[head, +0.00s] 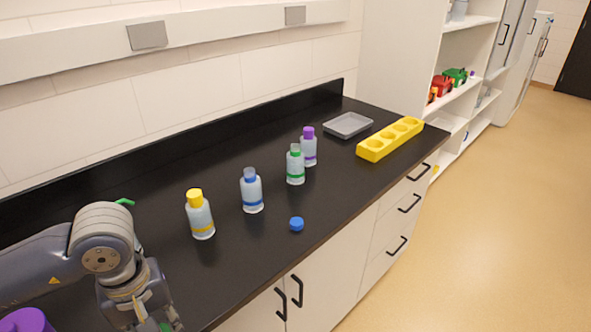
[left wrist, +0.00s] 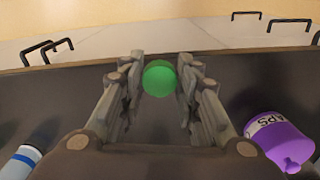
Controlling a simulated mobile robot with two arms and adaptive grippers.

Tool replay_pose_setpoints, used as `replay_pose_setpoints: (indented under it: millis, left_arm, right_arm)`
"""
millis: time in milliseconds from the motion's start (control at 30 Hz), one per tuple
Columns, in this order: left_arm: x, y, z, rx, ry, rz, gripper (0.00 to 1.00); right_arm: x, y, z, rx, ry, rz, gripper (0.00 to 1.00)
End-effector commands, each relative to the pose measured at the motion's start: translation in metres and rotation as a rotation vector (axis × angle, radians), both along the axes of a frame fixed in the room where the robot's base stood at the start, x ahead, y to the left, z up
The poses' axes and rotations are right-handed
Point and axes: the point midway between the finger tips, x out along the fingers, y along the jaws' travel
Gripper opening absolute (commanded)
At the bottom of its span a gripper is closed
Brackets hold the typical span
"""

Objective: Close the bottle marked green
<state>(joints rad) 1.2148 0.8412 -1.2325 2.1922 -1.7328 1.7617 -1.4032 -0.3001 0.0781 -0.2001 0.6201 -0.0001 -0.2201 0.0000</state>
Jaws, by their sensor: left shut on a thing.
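The bottle marked green (head: 295,168) stands upright on the black counter, with a green band and a narrow green neck that shows no wide cap. It is just in front of the purple-capped bottle. My left gripper (left wrist: 160,80) is shut on a round green cap (left wrist: 160,78), held between its fingertips. In the head view my left gripper is at the bottom left edge, well to the left of the green-marked bottle and partly cut off. My right gripper is in neither view.
A yellow-capped bottle (head: 200,214), a blue-marked bottle (head: 251,191) and a purple-capped bottle (head: 309,147) stand nearby. A loose blue cap (head: 297,224) lies near the front edge. A grey tray (head: 348,125) and yellow rack (head: 372,153) are beyond. A purple container (left wrist: 282,140) is near my left gripper.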

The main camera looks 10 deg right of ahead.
Motion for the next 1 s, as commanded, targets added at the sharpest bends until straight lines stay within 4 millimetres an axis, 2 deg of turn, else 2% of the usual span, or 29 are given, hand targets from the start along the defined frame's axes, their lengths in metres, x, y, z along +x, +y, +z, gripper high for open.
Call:
replay_pose_setpoints:
  millis: [100,300,667,700,833,1000]
  left_arm:
    - [-0.006,0.009,0.001,0.001,0.004,-0.183,0.22]
    - [-0.013,0.017,0.003,-0.002,0.009,-0.388,0.22]
    - [-0.015,0.019,0.003,-0.003,0.01,-0.447,0.22]
    - [-0.015,0.019,0.003,-0.003,0.01,-0.446,0.22]
    - [-0.015,0.019,0.003,-0.003,0.01,-0.445,0.22]
    - [-0.015,0.019,0.003,-0.003,0.01,-0.445,0.22]
  right_arm:
    - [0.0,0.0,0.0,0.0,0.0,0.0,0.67]
    - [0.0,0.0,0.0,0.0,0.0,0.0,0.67]
    - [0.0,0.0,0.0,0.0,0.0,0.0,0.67]
    - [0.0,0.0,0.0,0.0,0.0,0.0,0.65]
    - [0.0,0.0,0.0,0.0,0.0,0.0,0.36]
    - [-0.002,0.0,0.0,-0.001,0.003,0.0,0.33]
